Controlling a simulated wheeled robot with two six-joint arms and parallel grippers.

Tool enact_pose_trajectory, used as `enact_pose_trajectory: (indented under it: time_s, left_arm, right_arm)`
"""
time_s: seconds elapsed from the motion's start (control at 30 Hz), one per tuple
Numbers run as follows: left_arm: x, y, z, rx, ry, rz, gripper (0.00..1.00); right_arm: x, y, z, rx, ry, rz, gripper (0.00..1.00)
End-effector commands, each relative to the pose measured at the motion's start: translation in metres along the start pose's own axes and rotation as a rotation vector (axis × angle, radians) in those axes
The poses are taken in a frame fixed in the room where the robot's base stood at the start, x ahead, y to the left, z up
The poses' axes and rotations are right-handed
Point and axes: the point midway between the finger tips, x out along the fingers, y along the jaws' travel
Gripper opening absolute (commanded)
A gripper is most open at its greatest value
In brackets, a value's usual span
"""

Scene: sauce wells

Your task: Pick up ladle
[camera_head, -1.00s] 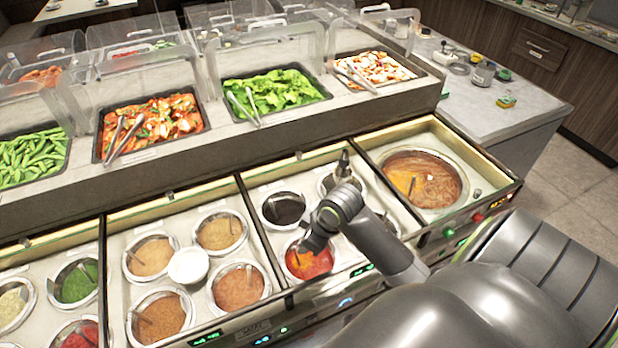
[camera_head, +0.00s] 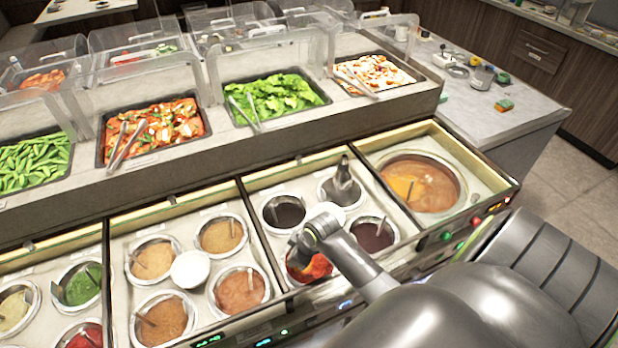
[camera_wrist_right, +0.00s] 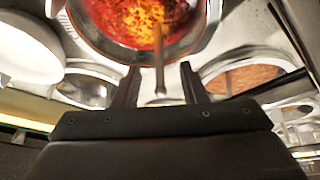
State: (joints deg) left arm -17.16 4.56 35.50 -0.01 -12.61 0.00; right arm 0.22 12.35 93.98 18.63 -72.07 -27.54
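A well of red-orange sauce (camera_head: 318,268) is partly covered by my right gripper (camera_head: 300,248) in the head view. The right wrist view shows that sauce (camera_wrist_right: 140,22) with a thin ladle handle (camera_wrist_right: 159,45) reaching over the well's metal rim toward me. My right gripper (camera_wrist_right: 160,75) is open there, its two dark fingers apart on either side of the handle's lower end. I cannot tell whether they touch it. In the head view this ladle is hidden behind the gripper. My left gripper is in neither view.
A dark sauce well (camera_head: 283,211) lies behind the gripper, a dark red one (camera_head: 374,235) to its right. A white bowl (camera_head: 190,269) stands among several brown sauce wells at left. A large soup well (camera_head: 420,183) is at right. Salad trays with clear guards line the raised counter.

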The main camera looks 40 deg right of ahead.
Motion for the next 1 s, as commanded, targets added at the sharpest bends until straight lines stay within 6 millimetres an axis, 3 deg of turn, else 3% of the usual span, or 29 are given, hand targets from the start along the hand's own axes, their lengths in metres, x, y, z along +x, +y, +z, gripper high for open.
enact_pose_trajectory:
  time_s: [0.17, 0.43, 0.73, 1.0]
  left_arm:
    - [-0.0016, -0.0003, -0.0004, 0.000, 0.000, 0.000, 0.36]
    - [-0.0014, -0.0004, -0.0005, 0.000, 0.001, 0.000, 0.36]
    - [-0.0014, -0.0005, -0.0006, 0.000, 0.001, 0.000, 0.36]
    - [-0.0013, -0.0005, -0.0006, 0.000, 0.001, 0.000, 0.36]
  right_arm:
    - [0.0115, -0.0007, 0.0001, 0.000, 0.000, 0.000, 0.38]
    - [0.0129, -0.0005, 0.0003, -0.001, 0.000, 0.000, 0.38]
    - [0.0127, -0.0005, 0.0004, -0.001, 0.000, 0.000, 0.00]
    - [0.0120, -0.0002, 0.0000, -0.001, 0.000, 0.001, 0.00]
